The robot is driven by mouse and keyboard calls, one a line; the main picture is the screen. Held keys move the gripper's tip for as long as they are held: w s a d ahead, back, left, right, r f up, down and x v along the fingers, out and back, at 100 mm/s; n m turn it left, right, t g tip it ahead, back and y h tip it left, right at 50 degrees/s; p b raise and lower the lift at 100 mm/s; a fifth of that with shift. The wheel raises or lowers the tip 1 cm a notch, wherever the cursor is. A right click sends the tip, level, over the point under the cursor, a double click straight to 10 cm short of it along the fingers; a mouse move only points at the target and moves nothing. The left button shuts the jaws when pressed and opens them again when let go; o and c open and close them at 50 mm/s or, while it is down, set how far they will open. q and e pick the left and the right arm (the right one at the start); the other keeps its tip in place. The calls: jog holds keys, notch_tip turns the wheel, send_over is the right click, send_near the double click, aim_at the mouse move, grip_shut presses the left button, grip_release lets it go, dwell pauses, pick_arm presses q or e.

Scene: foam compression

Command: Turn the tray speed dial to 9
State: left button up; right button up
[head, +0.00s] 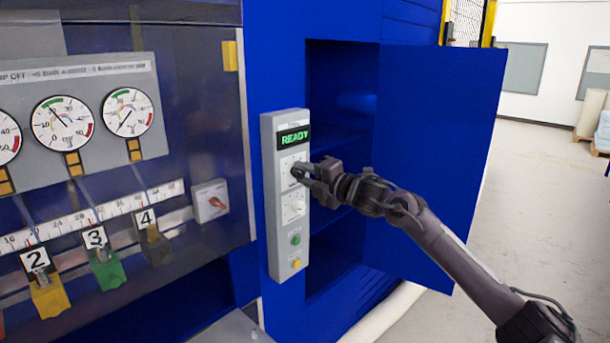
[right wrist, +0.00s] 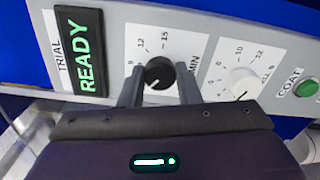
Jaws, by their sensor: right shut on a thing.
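A grey control panel (head: 285,255) on the blue machine has two round dials, one above the other. The upper dial (right wrist: 159,72) is black with a short white mark; figures 9, 12 and 15 show around it. The lower dial (right wrist: 242,82) is white, with 10 and 12 legible beside it; it also shows in the head view (head: 293,206). The full dial names are not readable. My right gripper (head: 299,172) is at the upper dial; its two fingers (right wrist: 160,78) are shut on it from both sides. My left gripper is out of view.
A lit READY display (head: 293,137) sits above the dials; green (head: 296,240) and yellow (head: 295,264) buttons sit below. A blue door (head: 435,150) stands open right of the panel, behind my right arm. Gauges (head: 62,122) and numbered levers fill the left.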

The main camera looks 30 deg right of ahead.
jog(key=m, duration=0.4)
jog(key=shift+m+p, duration=0.3)
jog(key=shift+p, duration=0.1)
jog(key=m+p, duration=0.1)
jog(key=m, duration=0.4)
jog(key=shift+p, duration=0.35)
jog(key=shift+f+m, duration=0.1)
jog(key=shift+m, duration=0.3)
jog(key=o, duration=1)
